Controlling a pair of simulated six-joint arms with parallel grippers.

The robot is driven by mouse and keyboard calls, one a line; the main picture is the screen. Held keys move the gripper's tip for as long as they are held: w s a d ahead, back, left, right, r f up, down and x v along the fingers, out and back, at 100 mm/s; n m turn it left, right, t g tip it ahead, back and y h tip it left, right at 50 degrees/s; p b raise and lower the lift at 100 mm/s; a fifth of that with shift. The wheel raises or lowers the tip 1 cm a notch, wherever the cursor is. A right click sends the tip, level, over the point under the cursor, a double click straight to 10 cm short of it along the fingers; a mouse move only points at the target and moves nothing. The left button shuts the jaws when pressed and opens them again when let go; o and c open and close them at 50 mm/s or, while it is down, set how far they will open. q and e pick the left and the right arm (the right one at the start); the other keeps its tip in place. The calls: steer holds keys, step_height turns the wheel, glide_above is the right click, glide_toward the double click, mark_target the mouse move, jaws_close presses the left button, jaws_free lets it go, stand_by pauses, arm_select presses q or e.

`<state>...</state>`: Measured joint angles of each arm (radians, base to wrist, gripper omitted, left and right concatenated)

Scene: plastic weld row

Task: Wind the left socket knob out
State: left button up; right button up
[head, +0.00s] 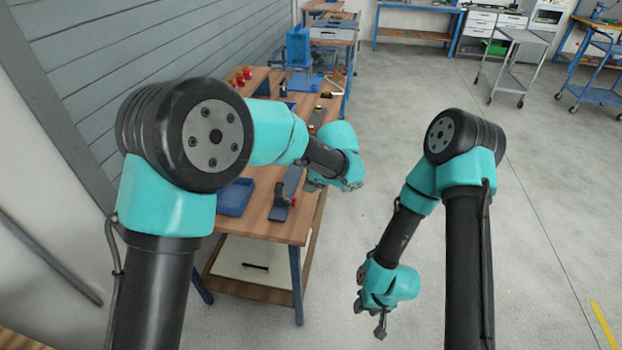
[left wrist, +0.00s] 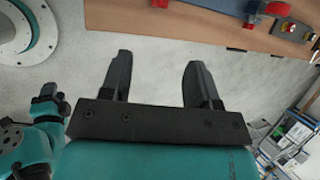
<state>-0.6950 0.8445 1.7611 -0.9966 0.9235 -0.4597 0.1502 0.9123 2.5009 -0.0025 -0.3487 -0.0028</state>
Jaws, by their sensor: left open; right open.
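My left gripper (left wrist: 158,62) is open and empty in the left wrist view, its two dark fingers over the bare floor beside the bench edge. In the head view the fixture (head: 280,208) lies along the bench's right side, partly hidden by my left arm. I cannot tell which knob is the left socket's. My right gripper (head: 371,314) is open and empty, low over the floor, right of the bench.
The wooden bench (head: 262,228) carries a blue tray (head: 235,196) at its near end. Red and yellow parts (head: 241,77) stand farther back, before a blue rack (head: 298,47). The grey floor (head: 420,75) right of the bench is clear, with trolleys far off.

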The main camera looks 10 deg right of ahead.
mark_target(294, 202)
arm_select(q)
steer(key=w+d+m+g+y, duration=0.1)
steer(key=w+d+g+y, duration=0.1)
steer(key=w+g, duration=0.3)
steer(key=shift+w+d+g, duration=0.3)
steer(key=shift+w+d, duration=0.35)
steer(key=shift+w, duration=1.05)
steer(key=x, duration=1.7)
steer(key=shift+f, duration=0.15)
steer(key=c, duration=0.9)
